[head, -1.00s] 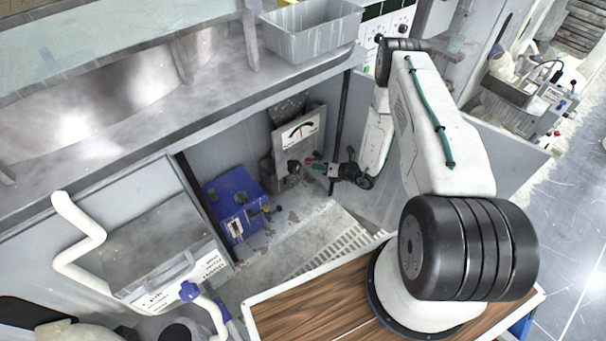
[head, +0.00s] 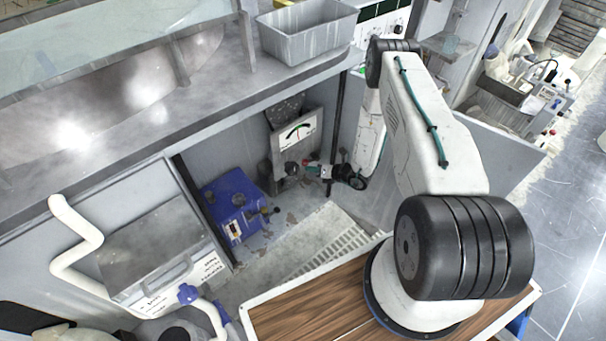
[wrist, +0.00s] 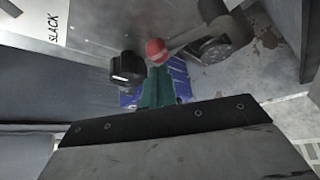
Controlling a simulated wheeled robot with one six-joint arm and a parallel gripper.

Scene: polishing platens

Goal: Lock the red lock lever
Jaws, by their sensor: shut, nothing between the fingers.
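The lock lever is a grey arm with a red ball end. In the wrist view its red knob (wrist: 157,51) is just past my fingertips, and its grey arm (wrist: 190,36) runs right to a round pivot. In the head view the red knob (head: 306,162) is small, below the gauge panel. My gripper (wrist: 157,88) has green fingers, shut and empty, with the tips close below the knob; I cannot tell whether they touch it. In the head view my gripper (head: 314,170) is beside the knob, partly blurred by its small size.
A black knob (wrist: 127,70) is left of my fingers. The white gauge panel (head: 297,133) is above the lever. A blue box (head: 236,206) stands on the cabinet floor to the left. A grey tray (head: 308,38) sits on the bench above. Cabinet walls enclose the space.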

